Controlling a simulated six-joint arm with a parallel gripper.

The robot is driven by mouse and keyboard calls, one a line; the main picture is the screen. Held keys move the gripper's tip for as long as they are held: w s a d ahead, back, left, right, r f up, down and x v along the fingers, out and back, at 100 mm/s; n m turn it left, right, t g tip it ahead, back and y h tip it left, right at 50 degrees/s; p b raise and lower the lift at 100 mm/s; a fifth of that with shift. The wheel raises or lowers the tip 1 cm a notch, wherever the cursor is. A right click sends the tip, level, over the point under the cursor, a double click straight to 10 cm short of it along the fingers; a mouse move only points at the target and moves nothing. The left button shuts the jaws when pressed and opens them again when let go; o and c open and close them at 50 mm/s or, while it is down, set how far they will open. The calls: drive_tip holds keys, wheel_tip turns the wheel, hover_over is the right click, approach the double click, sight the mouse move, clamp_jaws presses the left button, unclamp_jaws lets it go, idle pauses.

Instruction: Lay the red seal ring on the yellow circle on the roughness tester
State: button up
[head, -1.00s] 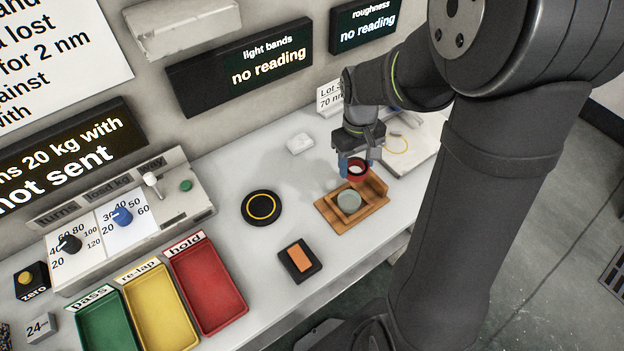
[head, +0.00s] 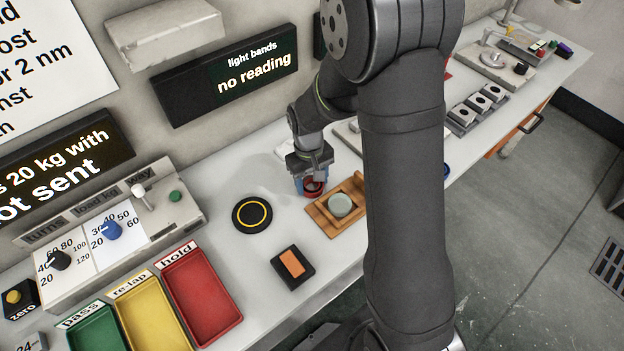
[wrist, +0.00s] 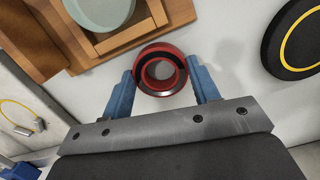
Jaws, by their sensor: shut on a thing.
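My gripper (head: 312,188) is shut on the red seal ring (wrist: 160,70), held between the blue fingertips (wrist: 163,88). In the head view the ring (head: 313,187) is above the bench, left of the wooden tray. The roughness tester is mostly hidden behind my arm; a pale plate edge (head: 349,136) shows beside it. In the wrist view a yellow arc (wrist: 22,116) on a pale surface, likely the tester's circle, shows at the left edge, well apart from the ring.
A black disc with another yellow circle (head: 252,215) lies left of my gripper. The wooden tray (head: 322,218) with a grey-green round piece (head: 341,204) is close on the right. A black block with an orange top (head: 292,264) and coloured bins (head: 202,298) lie nearer.

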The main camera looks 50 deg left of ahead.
drive_tip(key=shift+f, duration=0.1)
drive_tip(key=o, duration=1)
drive_tip(key=r, duration=0.3)
drive_tip(key=a+r, duration=0.1)
drive_tip(key=r, duration=0.7)
drive_tip(key=shift+w+a+r, duration=0.15)
drive_tip(key=shift+a+r, duration=0.05)
drive_tip(key=shift+r, duration=0.05)
drive_tip(key=shift+o, duration=0.5)
drive_tip(key=shift+r, duration=0.35)
